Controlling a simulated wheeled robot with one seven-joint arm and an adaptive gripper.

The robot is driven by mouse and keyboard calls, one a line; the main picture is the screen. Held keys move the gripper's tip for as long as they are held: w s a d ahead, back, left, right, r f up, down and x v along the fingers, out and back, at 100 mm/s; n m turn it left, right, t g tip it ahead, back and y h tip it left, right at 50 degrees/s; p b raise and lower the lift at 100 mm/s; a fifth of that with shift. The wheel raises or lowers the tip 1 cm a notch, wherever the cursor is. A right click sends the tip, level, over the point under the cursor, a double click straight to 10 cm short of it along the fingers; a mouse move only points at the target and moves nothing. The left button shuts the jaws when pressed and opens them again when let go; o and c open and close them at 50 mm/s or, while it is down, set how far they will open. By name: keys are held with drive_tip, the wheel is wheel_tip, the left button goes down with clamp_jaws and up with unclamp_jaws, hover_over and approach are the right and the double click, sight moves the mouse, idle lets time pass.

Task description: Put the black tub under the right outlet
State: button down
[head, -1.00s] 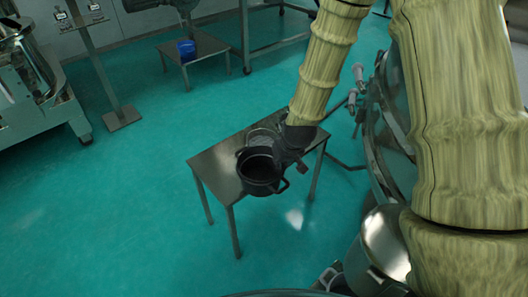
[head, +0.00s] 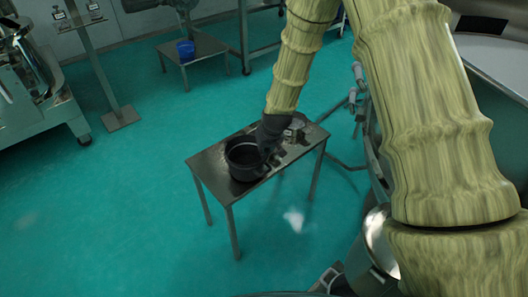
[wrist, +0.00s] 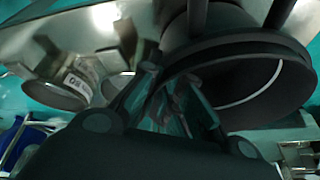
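The black tub (head: 243,162) is upright over the left part of a small steel table (head: 225,197) in the head view. Its dark rim and open mouth fill the upper right of the wrist view (wrist: 283,85). My gripper (head: 266,150) is at the tub's right side, with its fingers converging at the rim or handle in the wrist view (wrist: 172,92). The grip appears shut on the tub, though the contact point is dark and partly hidden. I cannot make out the right outlet with certainty.
Small metal containers (head: 296,128) stand on the table right of my gripper; one labelled can (wrist: 75,85) shows in the wrist view. Round steel machinery stands at the right. A blue tub (head: 187,50) sits on a far table.

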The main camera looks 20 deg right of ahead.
drive_tip(key=shift+f, duration=0.2)
drive_tip(key=shift+f, duration=0.2)
drive_tip(key=c, duration=1.6)
unclamp_jaws()
drive_tip(key=shift+c, duration=0.2)
drive_tip(key=shift+r, duration=0.15)
